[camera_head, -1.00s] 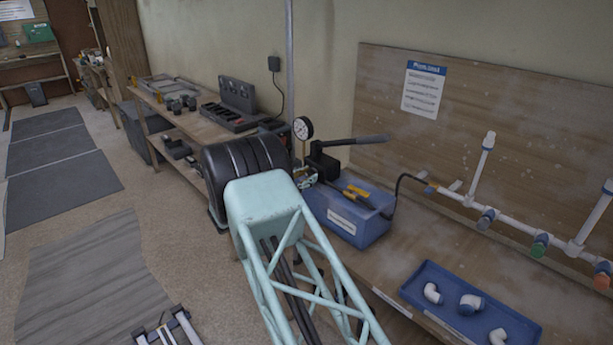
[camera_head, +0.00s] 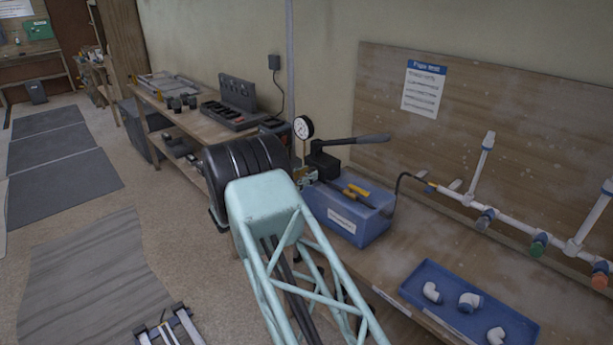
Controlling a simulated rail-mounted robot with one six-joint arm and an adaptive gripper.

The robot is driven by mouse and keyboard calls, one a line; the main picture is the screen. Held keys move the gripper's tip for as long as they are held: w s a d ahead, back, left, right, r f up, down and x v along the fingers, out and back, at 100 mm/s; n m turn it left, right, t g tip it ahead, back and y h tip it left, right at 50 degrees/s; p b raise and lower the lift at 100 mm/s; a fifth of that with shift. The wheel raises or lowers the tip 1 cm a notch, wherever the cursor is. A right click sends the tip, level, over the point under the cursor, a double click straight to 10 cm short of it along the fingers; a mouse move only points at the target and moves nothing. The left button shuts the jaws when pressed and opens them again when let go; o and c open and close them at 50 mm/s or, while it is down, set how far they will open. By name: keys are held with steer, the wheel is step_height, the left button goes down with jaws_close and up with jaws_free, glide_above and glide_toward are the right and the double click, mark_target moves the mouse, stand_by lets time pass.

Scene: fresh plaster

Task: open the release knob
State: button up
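The test pump is a blue tank (camera_head: 345,222) on the bench in the middle of the view. It has a black lever handle (camera_head: 358,140) reaching right and a round white-faced pressure gauge (camera_head: 303,127) at its left. A small brass-coloured fitting (camera_head: 306,177) shows at the tank's left end, close beside my pale teal arm. I cannot make out the release knob; it may be that fitting or be hidden behind my arm. My gripper is hidden behind my arm, so its opening and any contact do not show.
A black hose (camera_head: 399,190) runs from the pump to white pipework (camera_head: 510,233) with capped outlets along the board. A blue tray (camera_head: 433,269) with white elbow fittings lies at the front right. A tool holder (camera_head: 235,106) stands on the bench further back.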

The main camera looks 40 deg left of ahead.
steer(key=shift+o, duration=0.6)
steer(key=s+a, duration=0.1)
steer(key=s, duration=1.1)
steer(key=shift+a, duration=0.25)
steer(key=shift+w, duration=0.1)
